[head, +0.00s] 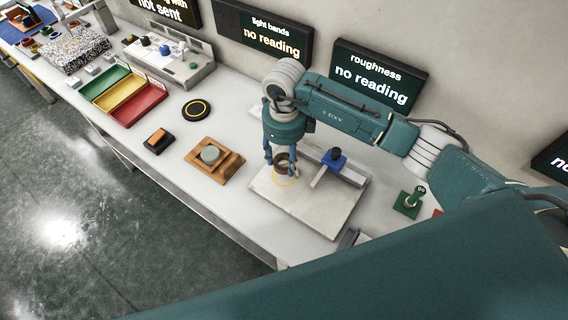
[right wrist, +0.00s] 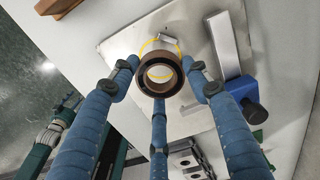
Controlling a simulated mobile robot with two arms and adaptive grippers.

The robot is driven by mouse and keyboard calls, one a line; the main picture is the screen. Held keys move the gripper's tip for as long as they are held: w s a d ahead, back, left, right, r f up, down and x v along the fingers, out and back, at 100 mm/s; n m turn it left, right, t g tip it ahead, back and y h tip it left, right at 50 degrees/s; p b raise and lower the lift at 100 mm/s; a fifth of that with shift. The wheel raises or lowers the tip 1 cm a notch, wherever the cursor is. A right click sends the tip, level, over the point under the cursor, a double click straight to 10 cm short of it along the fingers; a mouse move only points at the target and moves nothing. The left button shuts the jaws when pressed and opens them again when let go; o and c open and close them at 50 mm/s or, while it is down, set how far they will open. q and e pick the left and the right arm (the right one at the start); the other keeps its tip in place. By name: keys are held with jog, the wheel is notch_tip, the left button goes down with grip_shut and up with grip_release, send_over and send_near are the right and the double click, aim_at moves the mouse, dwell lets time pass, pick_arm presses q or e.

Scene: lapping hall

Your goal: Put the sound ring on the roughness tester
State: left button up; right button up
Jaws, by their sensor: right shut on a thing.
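The roughness tester has a pale flat plate (head: 305,212) with a yellow ring mark (head: 291,183), under a sign (head: 375,77) that reads "roughness no reading". My right gripper (head: 281,166) is shut on a dark brown ring (right wrist: 160,74), with its fingers around it. The ring is over the plate, close to the yellow mark (right wrist: 150,43) and partly covering it in the wrist view. I cannot tell whether it touches the plate. Part of what looks like my left gripper (right wrist: 66,104) shows small at the left of the wrist view; its opening is unclear.
A metal bar with a blue block (head: 334,158) stands on the plate's right side. A green stand (head: 410,202) is further right. To the left are a wooden block with a grey-green disc (head: 211,155), a black disc (head: 196,110) and coloured trays (head: 137,107).

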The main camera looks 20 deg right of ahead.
aim_at(284, 169)
jog(key=shift+f, duration=0.65)
notch_tip(284, 169, down, 4)
jog(key=shift+r+p, duration=0.1)
jog(key=shift+p, duration=0.45)
pick_arm(q)
jog(key=shift+s+a+r, duration=0.1)
jog(key=shift+s+r, duration=0.2)
jog(key=shift+r, duration=0.25)
